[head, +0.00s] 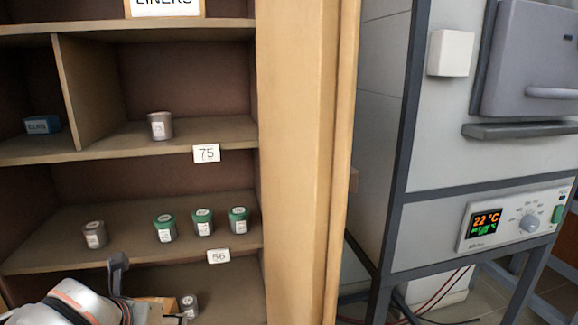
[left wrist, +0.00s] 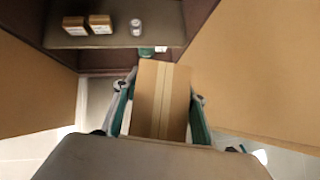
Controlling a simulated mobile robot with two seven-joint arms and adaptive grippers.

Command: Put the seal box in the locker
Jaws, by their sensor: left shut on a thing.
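My left gripper (head: 140,292) is at the bottom left of the head view, in front of the lower shelves of the wooden locker (head: 305,160). In the left wrist view the same gripper (left wrist: 162,98) has its teal-sided fingers on both sides of a brown box (left wrist: 150,100) with a paler strip down its middle. It is shut on this box, taken to be the seal box; no lettering on it is readable. A small part of the box (head: 158,303) shows in the head view, mostly hidden. My right gripper is in neither view.
A blue box (head: 42,124) and a grey can (head: 160,126) stand on the shelf marked 75. Several cans, some green-lidded (head: 203,222), stand on the shelf marked 56. Another can (head: 189,306) is lower down. A furnace (head: 480,130) reading 22 °C stands at right.

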